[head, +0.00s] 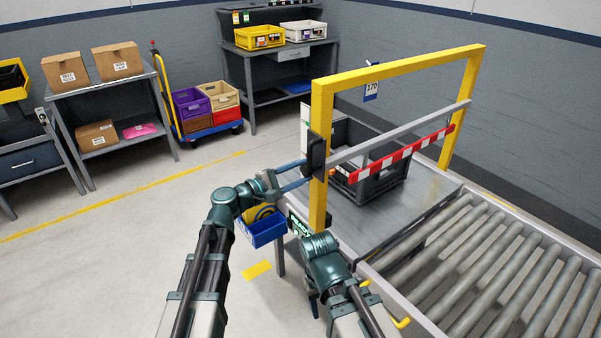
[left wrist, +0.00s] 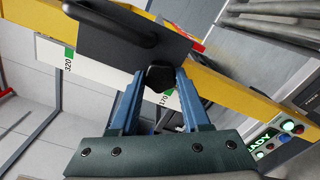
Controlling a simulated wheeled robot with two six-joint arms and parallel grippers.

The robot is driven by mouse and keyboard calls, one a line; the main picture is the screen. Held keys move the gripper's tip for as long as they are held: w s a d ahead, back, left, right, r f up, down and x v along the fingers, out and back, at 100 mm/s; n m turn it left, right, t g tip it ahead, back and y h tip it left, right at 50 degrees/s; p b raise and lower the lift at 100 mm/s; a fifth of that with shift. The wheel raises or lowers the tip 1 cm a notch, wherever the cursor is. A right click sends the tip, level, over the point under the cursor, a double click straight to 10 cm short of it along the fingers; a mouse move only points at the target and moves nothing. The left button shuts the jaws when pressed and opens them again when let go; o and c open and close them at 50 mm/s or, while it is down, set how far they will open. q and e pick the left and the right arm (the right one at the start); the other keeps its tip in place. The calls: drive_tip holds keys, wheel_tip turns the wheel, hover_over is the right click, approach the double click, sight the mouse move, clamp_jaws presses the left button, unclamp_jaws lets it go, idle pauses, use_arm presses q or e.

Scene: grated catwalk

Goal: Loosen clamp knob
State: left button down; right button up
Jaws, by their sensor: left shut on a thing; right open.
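The black clamp knob (left wrist: 160,79) sits between the two blue fingers of my left gripper (left wrist: 158,85) in the left wrist view; the fingers are shut on it. In the head view my left gripper (head: 304,168) reaches the dark clamp block (head: 317,152) on the yellow gantry post (head: 318,205); the knob is hidden there. In the left wrist view the clamp's dark plate (left wrist: 110,32) lies over a white scale (left wrist: 54,54) marked 320 and 170. My right gripper (head: 313,303) is low beside the table, partly hidden by its wrist, and open.
A grey crossbar (head: 405,130) and a red-white striped bar (head: 405,152) span the yellow gantry. A dark crate (head: 372,188) stands beneath them. A roller conveyor (head: 480,270) lies at the right. A blue bin (head: 262,234) hangs below my left wrist. Open floor lies left.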

idle(0.5)
use_arm(q)
drive_tip(key=shift+c, duration=1.8)
unclamp_jaws()
drive_tip(key=shift+a, duration=0.1)
drive_tip(key=v, duration=1.3)
drive_tip(key=shift+s+a, duration=0.25)
drive_tip(key=shift+a, duration=0.05)
drive_tip(key=shift+d+f, duration=0.1)
drive_tip(key=s+d+f+m+g+y+p, duration=0.1)
drive_tip(key=s+d+f+m+g+y, duration=0.4)
drive_tip(key=s+d+f+m+g, duration=0.65)
drive_tip(key=s+a+f+m+y+p, duration=0.1)
drive_tip(key=s+a+f+m+y, duration=0.4)
drive_tip(key=y, duration=0.6)
wheel_tip(320, 180, down, 2)
drive_tip(key=shift+s+a+f+t+p, duration=0.3)
drive_tip(key=shift+s+a, duration=0.4)
drive_tip(key=shift+s, duration=0.4)
